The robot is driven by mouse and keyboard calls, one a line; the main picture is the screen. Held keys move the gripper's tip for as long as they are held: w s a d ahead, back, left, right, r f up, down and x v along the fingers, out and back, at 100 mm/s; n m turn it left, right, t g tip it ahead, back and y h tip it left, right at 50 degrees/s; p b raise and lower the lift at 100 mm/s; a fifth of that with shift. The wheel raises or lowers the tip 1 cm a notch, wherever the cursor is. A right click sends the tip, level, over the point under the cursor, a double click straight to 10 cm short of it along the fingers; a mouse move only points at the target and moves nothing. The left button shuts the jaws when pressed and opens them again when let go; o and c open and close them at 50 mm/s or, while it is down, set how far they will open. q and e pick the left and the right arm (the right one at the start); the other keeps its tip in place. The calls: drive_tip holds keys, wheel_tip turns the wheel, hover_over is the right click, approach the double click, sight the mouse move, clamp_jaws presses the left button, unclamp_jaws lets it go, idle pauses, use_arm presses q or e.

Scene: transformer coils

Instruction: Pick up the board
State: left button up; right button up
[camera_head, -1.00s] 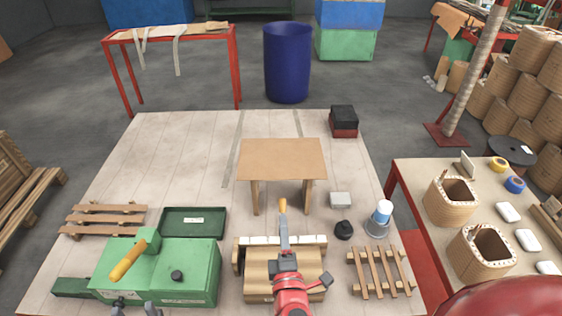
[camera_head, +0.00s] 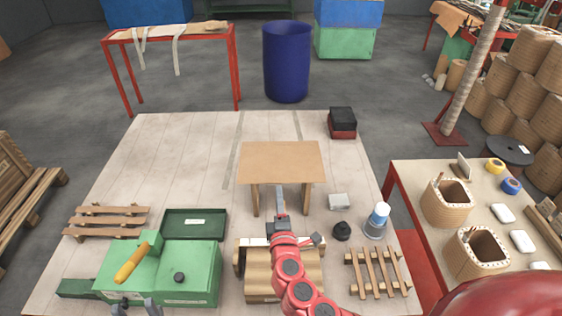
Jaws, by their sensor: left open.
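A flat brown board (camera_head: 281,162) lies across upright wooden supports near the middle of the pale floor panel. My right gripper (camera_head: 280,196), on the red arm, reaches up from the bottom centre. Its grey tip is just below the board's front edge; I cannot tell whether it touches. Its fingers are seen end-on, so their opening is not clear. My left gripper (camera_head: 136,305) is at the bottom left, with two grey fingertips apart, in front of the green machine and far from the board.
The green machine (camera_head: 192,270) with a yellow handle stands at left, a dark green tray (camera_head: 194,223) behind it. A wooden coil block (camera_head: 255,285) lies under my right arm. A small slatted rack (camera_head: 377,272), black knob (camera_head: 342,231) and blue-white cup (camera_head: 377,221) are to the right.

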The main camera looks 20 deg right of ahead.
drive_tip(key=p+x, duration=0.2)
drive_tip(key=x, duration=0.1)
drive_tip(key=p+x, duration=0.1)
drive_tip(key=x, duration=0.1)
drive_tip(key=shift+w+a+r, duration=0.15)
drive_tip(key=shift+r, duration=0.15)
clamp_jaws()
idle(1.5)
